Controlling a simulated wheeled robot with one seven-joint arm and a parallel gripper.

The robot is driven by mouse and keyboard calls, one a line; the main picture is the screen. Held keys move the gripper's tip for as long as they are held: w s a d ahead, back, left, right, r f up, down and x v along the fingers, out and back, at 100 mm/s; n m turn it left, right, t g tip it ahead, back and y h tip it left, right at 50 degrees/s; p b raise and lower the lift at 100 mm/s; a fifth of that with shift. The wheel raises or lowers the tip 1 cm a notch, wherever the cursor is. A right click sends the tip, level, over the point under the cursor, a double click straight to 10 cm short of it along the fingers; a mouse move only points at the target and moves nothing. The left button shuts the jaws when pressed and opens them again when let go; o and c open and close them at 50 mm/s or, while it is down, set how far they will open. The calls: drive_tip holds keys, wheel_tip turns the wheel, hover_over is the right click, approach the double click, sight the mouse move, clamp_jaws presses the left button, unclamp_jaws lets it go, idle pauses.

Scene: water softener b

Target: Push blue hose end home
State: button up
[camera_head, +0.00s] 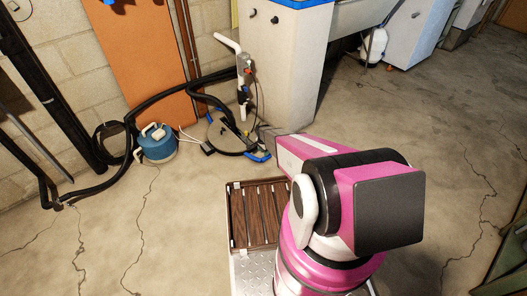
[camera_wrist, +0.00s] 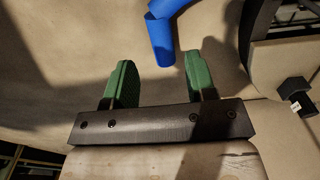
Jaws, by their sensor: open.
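The blue hose end (camera_wrist: 161,38) shows at the top of the wrist view as a bright blue tube, its lower end just ahead of the gap between my fingers. I cannot tell how far the hose end is from the fingertips in depth. The port it belongs to is not clear in either view.
A black square fitting (camera_wrist: 297,88) on a pale body stands right of my fingers. Open concrete floor (camera_head: 440,150) extends right.

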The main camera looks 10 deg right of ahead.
sight(264, 158)
wheel_tip(264, 158, down, 8)
drive_tip(key=shift+w+d+r, duration=0.1)
drive_tip(key=shift+r, duration=0.25)
drive_tip(key=c, duration=0.8)
drive_tip(key=shift+r, duration=2.5)
